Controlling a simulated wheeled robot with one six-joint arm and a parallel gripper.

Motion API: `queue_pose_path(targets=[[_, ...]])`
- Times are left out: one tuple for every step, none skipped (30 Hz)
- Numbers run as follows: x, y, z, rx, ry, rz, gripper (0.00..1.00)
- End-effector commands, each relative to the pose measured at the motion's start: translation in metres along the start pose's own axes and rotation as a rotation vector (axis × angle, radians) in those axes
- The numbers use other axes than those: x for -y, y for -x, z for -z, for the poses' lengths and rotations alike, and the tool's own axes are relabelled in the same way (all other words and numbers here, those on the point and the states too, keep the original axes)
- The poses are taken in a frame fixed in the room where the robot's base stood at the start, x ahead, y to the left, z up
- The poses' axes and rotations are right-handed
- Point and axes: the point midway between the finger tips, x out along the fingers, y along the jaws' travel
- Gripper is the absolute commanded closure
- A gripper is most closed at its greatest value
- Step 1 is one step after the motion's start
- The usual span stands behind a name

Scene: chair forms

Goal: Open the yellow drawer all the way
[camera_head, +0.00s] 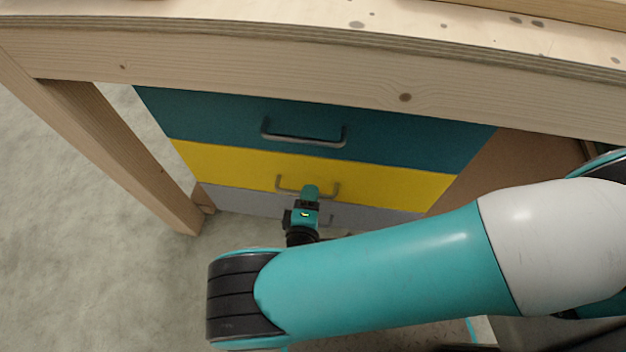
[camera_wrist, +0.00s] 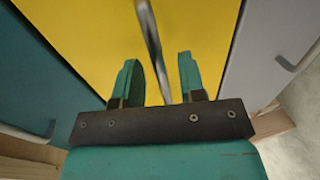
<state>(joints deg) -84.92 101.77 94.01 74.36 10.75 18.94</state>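The yellow drawer (camera_head: 225,165) is the middle front of a three-drawer unit under a wooden table. Its front looks level with the fronts above and below, so it looks closed. Its grey bar handle (camera_head: 335,190) is partly hidden behind my gripper (camera_head: 309,190). In the wrist view the yellow front (camera_wrist: 85,35) fills the middle. The handle (camera_wrist: 149,30) runs from the top edge down between the two teal fingers of my gripper (camera_wrist: 157,60). The fingers are apart, with a gap on each side of the bar. I cannot tell how deep the bar sits between them.
A teal drawer (camera_head: 220,115) with a handle (camera_head: 304,138) is above, and a grey drawer (camera_head: 250,204) is below. The wooden tabletop edge (camera_head: 250,65) overhangs the unit. A table leg (camera_head: 150,165) stands at the left. Carpet (camera_head: 90,260) at the left is clear.

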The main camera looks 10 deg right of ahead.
Motion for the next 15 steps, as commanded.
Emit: queue_pose_path(targets=[[0.0012,-0.0028,-0.0008,0.000,0.000,0.000,0.63],[0.0014,-0.0040,-0.0012,0.000,0.000,0.000,0.63],[0.0016,-0.0052,-0.0017,0.000,0.001,0.000,0.63],[0.0017,-0.0059,-0.0021,0.000,0.001,0.000,0.63],[0.0017,-0.0065,-0.0024,0.000,0.001,0.000,0.63],[0.0018,-0.0071,-0.0028,0.000,0.001,0.000,0.63],[0.0017,-0.0075,-0.0031,0.000,0.001,0.000,0.63],[0.0017,-0.0078,-0.0034,0.001,0.001,0.000,0.63],[0.0016,-0.0080,-0.0037,0.001,0.001,0.000,0.63],[0.0016,-0.0082,-0.0039,0.002,0.001,0.000,0.63],[0.0015,-0.0083,-0.0041,0.002,0.001,0.000,0.63],[0.0015,-0.0084,-0.0043,0.003,0.000,0.000,0.63],[0.0015,-0.0084,-0.0044,0.003,0.000,0.000,0.63],[0.0015,-0.0085,-0.0045,0.003,0.000,0.000,0.63],[0.0015,-0.0085,-0.0045,0.003,0.000,0.000,0.72]])
